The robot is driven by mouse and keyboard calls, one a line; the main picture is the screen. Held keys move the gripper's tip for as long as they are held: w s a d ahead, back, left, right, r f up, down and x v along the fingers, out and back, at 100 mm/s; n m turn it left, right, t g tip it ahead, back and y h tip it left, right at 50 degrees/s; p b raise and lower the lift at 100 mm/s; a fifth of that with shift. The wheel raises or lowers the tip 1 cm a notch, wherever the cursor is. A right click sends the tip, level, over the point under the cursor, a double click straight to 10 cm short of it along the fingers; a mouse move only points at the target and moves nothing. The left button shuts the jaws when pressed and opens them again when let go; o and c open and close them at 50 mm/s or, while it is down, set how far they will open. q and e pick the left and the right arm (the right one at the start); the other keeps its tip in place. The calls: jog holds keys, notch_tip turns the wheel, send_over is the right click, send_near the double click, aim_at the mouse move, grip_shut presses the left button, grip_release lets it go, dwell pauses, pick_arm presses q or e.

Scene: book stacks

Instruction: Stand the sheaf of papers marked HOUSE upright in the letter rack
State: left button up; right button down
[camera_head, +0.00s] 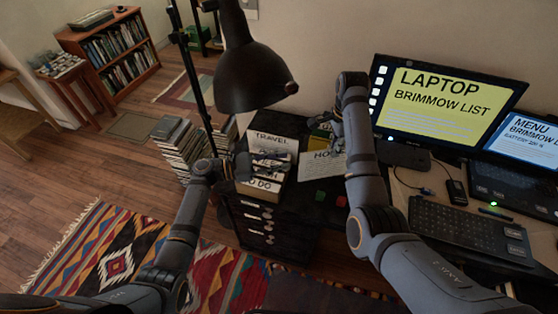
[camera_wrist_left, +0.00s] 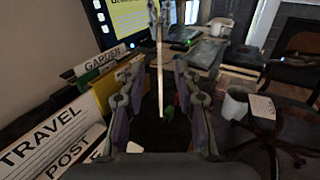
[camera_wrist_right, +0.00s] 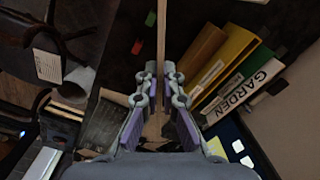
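The pale sheaf (camera_head: 322,166) shows the letters HO in the head view, the rest being hidden. It hangs from my right gripper (camera_head: 337,138), whose fingers (camera_wrist_right: 161,92) are shut on it. The sheaf is edge-on in the right wrist view (camera_wrist_right: 162,40) and the left wrist view (camera_wrist_left: 160,80). My left gripper (camera_head: 272,160) is open; its fingers (camera_wrist_left: 158,95) are apart, with the sheaf's edge showing between them.
A red block (camera_head: 320,196) and a green block (camera_head: 341,201) lie on the dark desk. A black lamp (camera_head: 252,78) hangs above; a monitor (camera_head: 447,103) stands right.

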pick_arm(q)
jog(key=x, duration=1.2)
grip_shut()
pick_arm(e)
jog(key=c, duration=1.4)
grip_release()
jog(key=shift+c, duration=0.2)
